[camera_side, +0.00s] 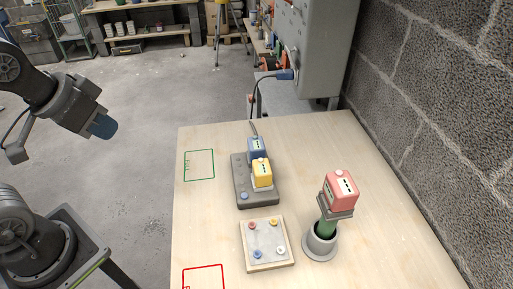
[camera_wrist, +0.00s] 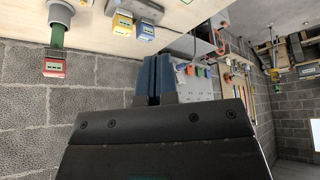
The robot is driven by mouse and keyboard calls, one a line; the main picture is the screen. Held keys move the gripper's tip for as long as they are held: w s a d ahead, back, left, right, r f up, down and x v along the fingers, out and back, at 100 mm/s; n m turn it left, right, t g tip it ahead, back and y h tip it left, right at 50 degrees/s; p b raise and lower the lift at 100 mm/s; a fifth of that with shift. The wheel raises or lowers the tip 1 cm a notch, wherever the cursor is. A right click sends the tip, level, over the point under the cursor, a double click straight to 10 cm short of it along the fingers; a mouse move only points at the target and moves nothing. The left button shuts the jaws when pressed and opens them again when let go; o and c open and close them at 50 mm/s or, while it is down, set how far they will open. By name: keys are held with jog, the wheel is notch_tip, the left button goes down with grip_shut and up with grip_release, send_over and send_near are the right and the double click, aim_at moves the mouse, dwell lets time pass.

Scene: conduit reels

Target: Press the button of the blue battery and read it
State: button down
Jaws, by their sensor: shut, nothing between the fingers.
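The blue battery (camera_side: 256,145) sits upright in the far slot of a grey charger (camera_side: 245,187) on the table. A pale strip with small dark marks shows on its face; I cannot read the marks. Its top is small and its button is not clear. The yellow battery (camera_side: 262,176) sits in front and covers part of it. In the wrist view the blue battery (camera_wrist: 145,31) is at the top, beside the yellow one (camera_wrist: 122,26). My gripper (camera_side: 103,126), with blue fingers, hangs left of the table, well away from the batteries. Its fingers (camera_wrist: 154,78) are together and empty.
A red battery (camera_side: 341,190) sits on a green-handled tool in a grey round holder (camera_side: 320,243). A board (camera_side: 267,258) with coloured knobs lies in front of the charger. Green (camera_side: 199,164) and red (camera_side: 204,268) outlines mark the table's left. A block wall (camera_side: 440,110) is right.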

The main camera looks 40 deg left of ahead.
jog(key=w+d+r+n+h, duration=0.2)
jog(key=w+d+n+h, duration=0.3)
jog(key=w, duration=0.5)
jog(key=n+t, duration=0.2)
jog(key=n, duration=1.2)
send_over(255, 138)
notch_tip(255, 138, down, 12)
jog(key=shift+a+f+h, duration=0.1)
jog(key=shift+f+h, duration=0.05)
jog(key=shift+h, duration=0.15)
jog(key=shift+f, duration=4.35)
jog(key=shift+f, duration=0.15)
jog(key=shift+f, duration=0.3)
